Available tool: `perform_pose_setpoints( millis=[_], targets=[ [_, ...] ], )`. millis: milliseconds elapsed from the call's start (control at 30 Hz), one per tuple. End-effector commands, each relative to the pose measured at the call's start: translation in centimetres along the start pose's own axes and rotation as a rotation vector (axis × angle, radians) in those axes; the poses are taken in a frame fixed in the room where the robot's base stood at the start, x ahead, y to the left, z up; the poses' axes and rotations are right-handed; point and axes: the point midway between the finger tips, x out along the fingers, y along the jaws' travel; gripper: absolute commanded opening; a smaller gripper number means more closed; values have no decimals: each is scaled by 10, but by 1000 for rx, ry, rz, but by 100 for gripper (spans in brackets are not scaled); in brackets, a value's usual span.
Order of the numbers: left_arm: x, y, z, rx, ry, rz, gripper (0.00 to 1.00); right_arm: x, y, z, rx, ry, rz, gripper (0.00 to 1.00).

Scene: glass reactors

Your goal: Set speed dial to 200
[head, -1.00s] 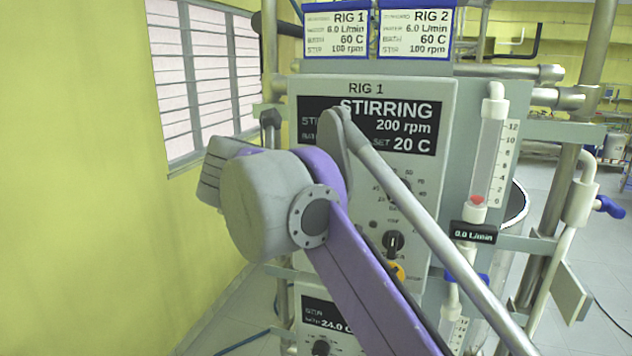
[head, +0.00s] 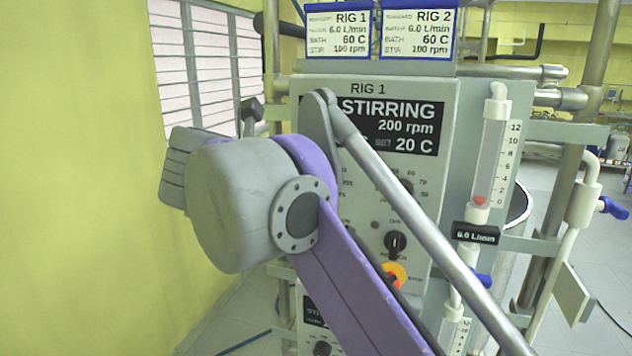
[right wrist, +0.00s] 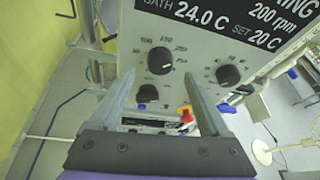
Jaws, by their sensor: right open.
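The speed dial (right wrist: 158,60) is a black round knob ringed by numbers on the rig's grey panel, centred just beyond my right fingertips in the right wrist view. Its white mark is too small to read surely. My right gripper (right wrist: 159,76) is open, with its fingertips to either side below the dial; contact cannot be told. In the head view my arm hides the dial and the gripper. The RIG 1 display (head: 400,125) reads STIRRING 200 rpm and SET 20 C; it also shows in the right wrist view (right wrist: 232,18). My left gripper is out of view.
A second numbered knob (right wrist: 228,74) is right of the dial. A lower black knob (right wrist: 148,93) and a red-and-yellow switch (right wrist: 186,114) lie below; the switch shows in the head view (head: 396,276). A flow tube (head: 488,160) stands right; a yellow wall (head: 80,200) is left.

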Motion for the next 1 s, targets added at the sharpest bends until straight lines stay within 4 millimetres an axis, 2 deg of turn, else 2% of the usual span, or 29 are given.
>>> perform_pose_setpoints(
  millis=[33,200,333,467,767,867,1000],
  targets=[
    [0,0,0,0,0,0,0,-12,1,0,-2,-1,5,80],
    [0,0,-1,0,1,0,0,-42,1,0,-1,-1,4,80],
    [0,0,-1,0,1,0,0,-54,0,0,-1,0,2,80],
    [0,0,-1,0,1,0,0,-58,0,0,1,0,-1,80],
    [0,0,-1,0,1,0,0,-56,0,2,-6,-10,3,80],
    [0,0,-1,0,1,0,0,-44,-1,14,-56,-83,27,80],
    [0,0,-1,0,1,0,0,-13,-1,43,-278,-328,91,80]
  ],
)
